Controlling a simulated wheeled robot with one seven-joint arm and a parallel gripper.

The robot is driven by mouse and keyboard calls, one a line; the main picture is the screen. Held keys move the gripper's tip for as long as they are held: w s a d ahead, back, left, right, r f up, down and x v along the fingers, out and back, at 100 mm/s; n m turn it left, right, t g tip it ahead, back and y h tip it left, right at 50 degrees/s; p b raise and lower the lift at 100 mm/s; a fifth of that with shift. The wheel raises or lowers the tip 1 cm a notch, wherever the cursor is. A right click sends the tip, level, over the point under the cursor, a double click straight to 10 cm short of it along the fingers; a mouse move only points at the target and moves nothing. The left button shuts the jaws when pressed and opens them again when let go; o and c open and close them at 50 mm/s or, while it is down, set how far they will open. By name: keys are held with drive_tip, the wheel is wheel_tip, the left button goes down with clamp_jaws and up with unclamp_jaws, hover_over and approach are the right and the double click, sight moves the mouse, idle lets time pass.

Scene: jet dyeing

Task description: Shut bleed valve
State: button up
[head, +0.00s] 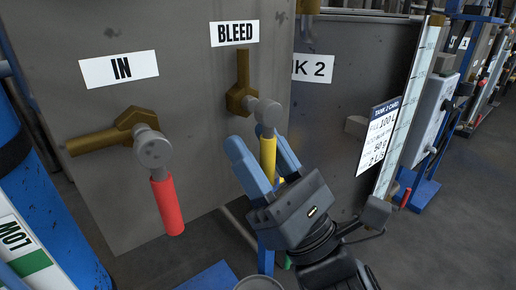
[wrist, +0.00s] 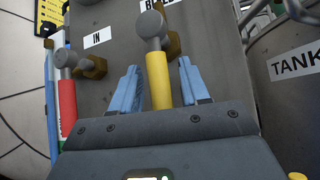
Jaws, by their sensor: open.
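The bleed valve has a brass body (head: 240,94) under the BLEED label (head: 234,33), a grey hub and a yellow handle (head: 268,158) that hangs down. In the wrist view the yellow handle (wrist: 158,80) stands between the two blue fingers. My gripper (head: 262,160) is open, with one finger on each side of the handle; in the wrist view my gripper (wrist: 160,90) shows gaps on both sides of it. In the head view the near finger and gripper body partly hide the handle's lower end.
The IN valve with its red handle (head: 168,204) hangs to the left on the same grey panel (head: 190,120). A blue cylinder (head: 30,150) stands at far left. A tank sign card (head: 378,135) and a sight tube (head: 408,110) are at right.

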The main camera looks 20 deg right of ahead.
sight(272, 175)
drive_tip(key=v, duration=0.8)
idle(0.4)
